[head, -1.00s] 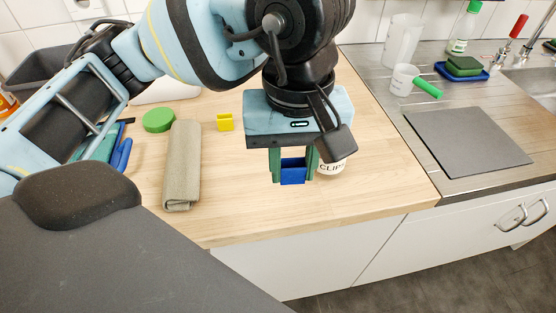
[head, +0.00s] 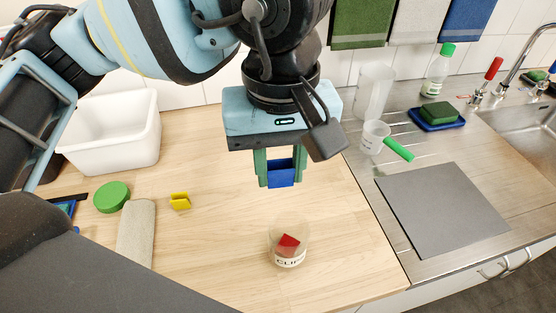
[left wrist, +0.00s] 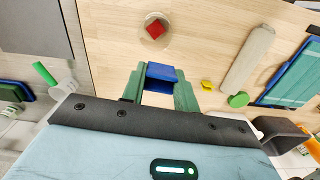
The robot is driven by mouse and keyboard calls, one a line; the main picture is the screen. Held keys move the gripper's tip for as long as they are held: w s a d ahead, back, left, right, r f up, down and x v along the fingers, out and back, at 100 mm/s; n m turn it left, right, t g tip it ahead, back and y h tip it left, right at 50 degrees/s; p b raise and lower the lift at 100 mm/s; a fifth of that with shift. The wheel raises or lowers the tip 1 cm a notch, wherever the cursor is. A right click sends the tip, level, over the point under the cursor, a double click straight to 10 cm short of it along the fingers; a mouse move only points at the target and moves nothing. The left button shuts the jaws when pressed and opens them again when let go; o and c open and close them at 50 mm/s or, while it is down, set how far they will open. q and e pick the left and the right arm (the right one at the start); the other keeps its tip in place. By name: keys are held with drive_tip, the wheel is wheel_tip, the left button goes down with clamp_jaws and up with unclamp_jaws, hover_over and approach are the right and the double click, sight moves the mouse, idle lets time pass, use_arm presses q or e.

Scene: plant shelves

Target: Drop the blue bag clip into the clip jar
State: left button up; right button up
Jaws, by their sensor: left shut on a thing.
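My left gripper (head: 280,171) is shut on the blue bag clip (head: 281,176) and holds it above the wooden counter. In the left wrist view, the clip (left wrist: 161,73) sits between the green fingers. The clip jar (head: 288,257), a clear round jar with a "CLIPS" label partly readable, stands on the counter, lower in the head view than the clip. A red clip (head: 288,244) is in the jar. In the left wrist view the jar (left wrist: 156,22) is apart from the held clip, beyond the fingertips. My right gripper is not in view.
A yellow clip (head: 180,201), a green lid (head: 112,197) and a rolled cloth (head: 136,232) lie to the left on the counter. A white tub (head: 112,135) stands behind them. A measuring cup (head: 374,138) and a grey mat (head: 442,212) are at the right. Counter around the jar is clear.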

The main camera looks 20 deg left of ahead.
sight(280, 184)
use_arm(q)
drive_tip(key=shift+s+f, duration=0.1)
drive_tip(key=shift+f, duration=0.1)
drive_tip(key=shift+f+b, duration=0.35)
drive_tip(key=shift+f, duration=0.35)
drive_tip(key=shift+f+b, duration=0.95)
drive_tip(key=shift+f, duration=1.2)
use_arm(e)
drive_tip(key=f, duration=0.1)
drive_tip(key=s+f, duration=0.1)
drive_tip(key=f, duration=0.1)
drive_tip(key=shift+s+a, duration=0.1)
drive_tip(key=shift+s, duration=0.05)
use_arm(q)
drive_tip(key=o, duration=1)
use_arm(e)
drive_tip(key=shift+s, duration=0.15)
use_arm(q)
drive_tip(key=shift+r, duration=0.15)
